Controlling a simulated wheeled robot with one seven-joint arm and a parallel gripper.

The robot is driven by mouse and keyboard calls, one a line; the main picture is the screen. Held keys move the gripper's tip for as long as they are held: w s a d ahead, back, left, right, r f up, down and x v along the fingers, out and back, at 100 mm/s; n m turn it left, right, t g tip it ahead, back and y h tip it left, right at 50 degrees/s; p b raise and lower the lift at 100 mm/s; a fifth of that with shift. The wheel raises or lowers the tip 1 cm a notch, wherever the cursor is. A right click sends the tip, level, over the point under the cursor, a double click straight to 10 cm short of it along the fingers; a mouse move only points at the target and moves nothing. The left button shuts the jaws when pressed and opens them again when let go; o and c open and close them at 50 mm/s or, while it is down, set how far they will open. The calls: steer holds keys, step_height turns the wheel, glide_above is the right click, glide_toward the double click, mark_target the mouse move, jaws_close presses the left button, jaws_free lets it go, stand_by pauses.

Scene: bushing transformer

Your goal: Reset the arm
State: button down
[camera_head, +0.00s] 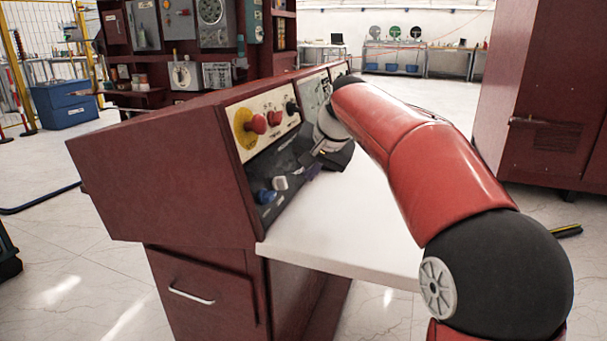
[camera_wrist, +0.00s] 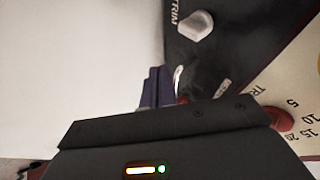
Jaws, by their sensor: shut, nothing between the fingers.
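My arm reaches in from the right over the white tabletop of a dark red control desk. My gripper (camera_head: 312,172) is at its sloped panel (camera_head: 262,150), near the lower row of controls. The gripper's purple fingers are shut and empty. In the wrist view the fingertips (camera_wrist: 157,75) show beside the dark panel strip (camera_wrist: 215,55), over the white tabletop (camera_wrist: 85,60). A white knob (camera_wrist: 196,25) is ahead and to the right of them. I cannot tell whether the fingers touch the panel.
The panel carries a red mushroom button (camera_head: 258,123) on yellow, a red control (camera_head: 275,118), a black knob (camera_head: 291,107) and a blue knob (camera_head: 265,196). The white tabletop (camera_head: 345,220) is bare near the front. A tall red cabinet (camera_head: 545,90) stands at right.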

steer(key=v, duration=0.7)
steer(key=s+d+f+h, duration=0.1)
steer(key=s+d, duration=0.4)
steer(key=s, duration=0.3)
steer(key=s+d+f+n+h, duration=0.1)
steer(key=s+d+f, duration=0.3)
steer(key=s+f, duration=0.5)
steer(key=s+d+f+n+h, duration=0.1)
steer(key=s+d+f, duration=0.3)
steer(key=s+f, duration=0.5)
steer(key=s, duration=0.5)
steer(key=shift+d+f+n+h+p, duration=0.3)
steer(key=shift+f, duration=0.1)
